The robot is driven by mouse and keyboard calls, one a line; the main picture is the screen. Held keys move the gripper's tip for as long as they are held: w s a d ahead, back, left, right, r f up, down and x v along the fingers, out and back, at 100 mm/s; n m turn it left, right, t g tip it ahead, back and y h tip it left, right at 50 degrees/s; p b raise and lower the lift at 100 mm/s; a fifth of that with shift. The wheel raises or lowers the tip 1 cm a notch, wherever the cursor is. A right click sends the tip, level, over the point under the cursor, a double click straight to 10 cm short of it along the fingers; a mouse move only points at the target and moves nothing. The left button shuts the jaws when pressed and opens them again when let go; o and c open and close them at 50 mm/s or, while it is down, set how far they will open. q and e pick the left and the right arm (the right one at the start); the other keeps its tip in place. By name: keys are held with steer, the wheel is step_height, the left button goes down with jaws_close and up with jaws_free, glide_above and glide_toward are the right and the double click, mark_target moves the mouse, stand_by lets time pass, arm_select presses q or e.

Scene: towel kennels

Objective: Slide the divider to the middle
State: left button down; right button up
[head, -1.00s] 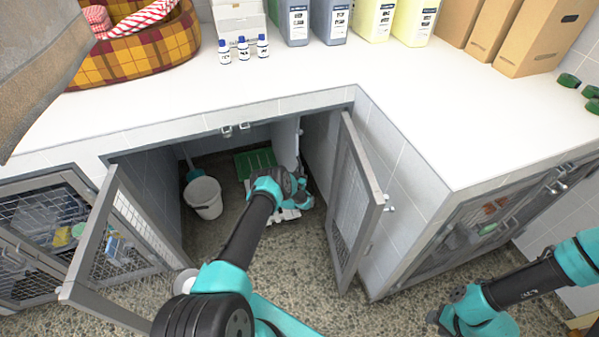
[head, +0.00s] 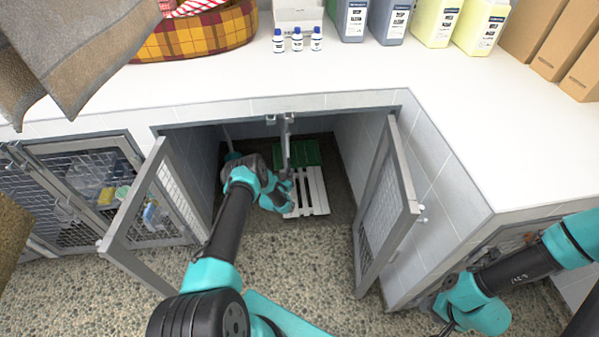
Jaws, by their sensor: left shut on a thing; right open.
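The divider (head: 286,148) is a thin grey upright panel inside the open kennel, seen nearly edge-on. It hangs near the middle of the opening, below the metal fittings (head: 279,119) at the top edge. My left gripper (head: 285,186) reaches in from the front and is shut at the divider's lower front edge. The fingertips are small and partly hidden by the wrist. My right gripper (head: 447,318) is open and empty, low at the right, outside the kennel and in front of the counter's tiled side.
Mesh doors stand open at the left (head: 145,205) and right (head: 388,205) of the opening. A green mat (head: 310,153) and a white slatted board (head: 316,190) lie inside, right of my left gripper. The white counter (head: 370,85) is overhead; a grey towel (head: 85,45) hangs at upper left.

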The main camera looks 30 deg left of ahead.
arm_select(q)
steer(key=shift+s+a, duration=0.5)
steer(key=shift+a, duration=0.2)
steer(key=shift+s+a, duration=0.5)
steer(key=shift+a, duration=0.15)
steer(key=c, duration=1.2)
jaws_free()
steer(key=shift+a, duration=0.15)
steer(key=shift+o, duration=0.2)
steer(key=s, duration=1.7)
steer(key=shift+s+d, duration=0.25)
steer(key=shift+d, duration=0.05)
